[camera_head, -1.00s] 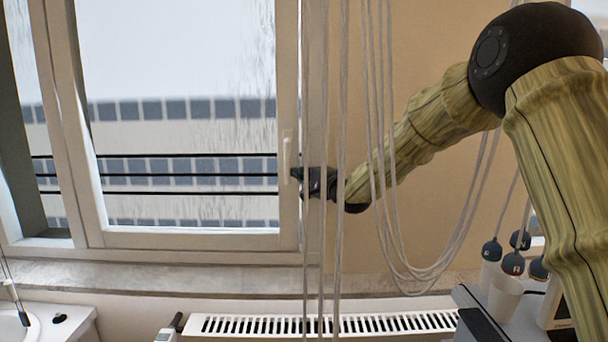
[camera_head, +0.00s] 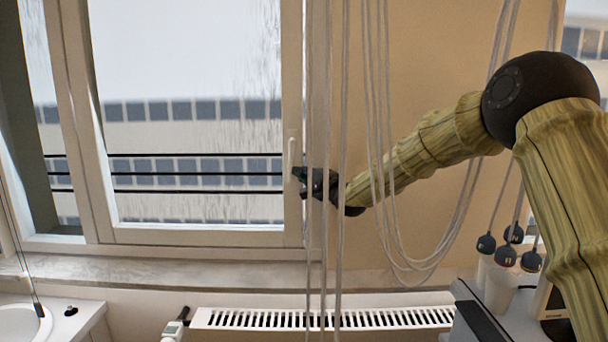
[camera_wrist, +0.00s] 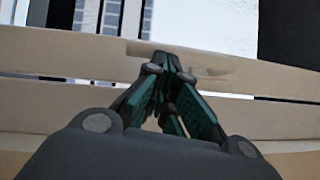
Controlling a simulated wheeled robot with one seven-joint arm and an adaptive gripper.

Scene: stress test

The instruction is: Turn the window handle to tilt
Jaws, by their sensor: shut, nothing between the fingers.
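The window handle (camera_head: 291,153) is a small pale upright lever on the right side of the white window frame (camera_head: 294,80). My gripper (camera_head: 297,173) is at its lower end, just to the right, pointing left at the frame. In the wrist view my gripper (camera_wrist: 172,62) has dark fingers with green pads. The fingertips are together and hold nothing. A beige bar-like shape at the fingertips may be the handle, partly hidden behind them. I cannot tell whether the fingers touch the handle.
Several pale cords (camera_head: 343,120) hang in front of my arm and gripper. A radiator (camera_head: 325,318) is below the marble sill (camera_head: 200,275). Hanging dark weights (camera_head: 505,255) and a white cup (camera_head: 498,290) are at the lower right. A basin (camera_head: 25,325) is lower left.

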